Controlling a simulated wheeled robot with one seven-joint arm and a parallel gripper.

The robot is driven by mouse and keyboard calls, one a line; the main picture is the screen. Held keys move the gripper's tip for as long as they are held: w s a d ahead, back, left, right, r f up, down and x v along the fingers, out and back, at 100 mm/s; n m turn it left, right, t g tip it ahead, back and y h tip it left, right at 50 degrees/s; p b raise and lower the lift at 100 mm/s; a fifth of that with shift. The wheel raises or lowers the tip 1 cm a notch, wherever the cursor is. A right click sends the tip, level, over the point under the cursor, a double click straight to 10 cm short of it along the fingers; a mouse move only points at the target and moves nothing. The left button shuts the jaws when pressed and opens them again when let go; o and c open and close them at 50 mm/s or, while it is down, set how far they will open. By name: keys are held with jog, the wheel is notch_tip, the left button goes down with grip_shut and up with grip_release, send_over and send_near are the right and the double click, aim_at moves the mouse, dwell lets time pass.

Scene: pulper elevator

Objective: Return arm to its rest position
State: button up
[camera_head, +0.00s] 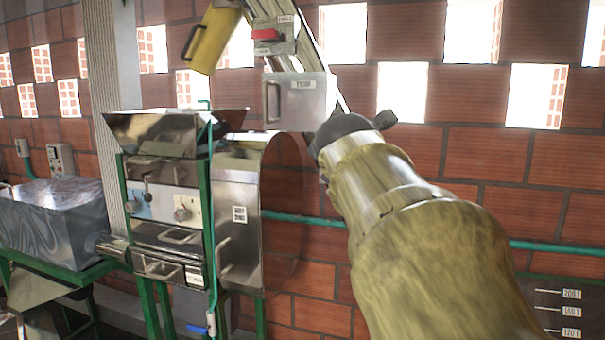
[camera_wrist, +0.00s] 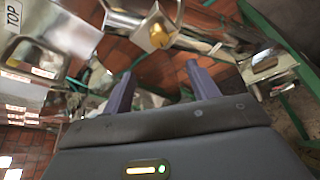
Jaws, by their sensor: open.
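My gripper (camera_wrist: 160,80) shows in the wrist view with its two dark fingers spread apart and nothing between them. Metal machine parts and a brass-coloured knob (camera_wrist: 157,34) lie beyond the fingertips; I see no contact with them. In the head view my arm (camera_head: 420,250), with a mottled yellow-green cover, reaches from the lower right up toward the middle. It ends in a dark joint, and the gripper itself cannot be made out there.
The steel pulper (camera_head: 165,200) on a green frame (camera_head: 210,250) stands left of my arm, with a round drum housing (camera_head: 265,210). A grey tank (camera_head: 55,218) is at far left. A brick wall (camera_head: 480,160) with a green pipe (camera_head: 555,247) stands behind.

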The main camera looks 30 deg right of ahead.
jog(key=shift+v, duration=0.75)
jog(key=w+a+f+n+y+b, duration=0.1)
jog(key=w+a+f+n+y, duration=0.2)
jog(key=f+n, duration=0.6)
jog(key=w+a+f+n+t+y, duration=0.1)
jog(key=w+a+f+n, duration=0.2)
jog(key=a+f+n, duration=0.55)
jog(key=w+a+f+n+y+b, duration=0.15)
jog(key=w+f+n, duration=0.25)
jog(key=f+n, duration=0.55)
jog(key=s+a+f+n+g+y, duration=0.2)
jog(key=s+a+f+n, duration=0.2)
jog(key=f+n, duration=0.25)
jog(key=s+a+f+n+g+y, duration=0.2)
jog(key=s+a+f+n, duration=0.15)
jog(key=f+n, duration=0.35)
jog(key=s+a+f+n+g, duration=0.2)
jog(key=s+f+n+g, duration=0.3)
jog(key=s+f+n, duration=0.2)
jog(key=s+n, duration=0.2)
jog(key=s, duration=0.1)
jog(key=shift+a+f+n+h, duration=0.25)
jog(key=shift+f+n+h, duration=0.1)
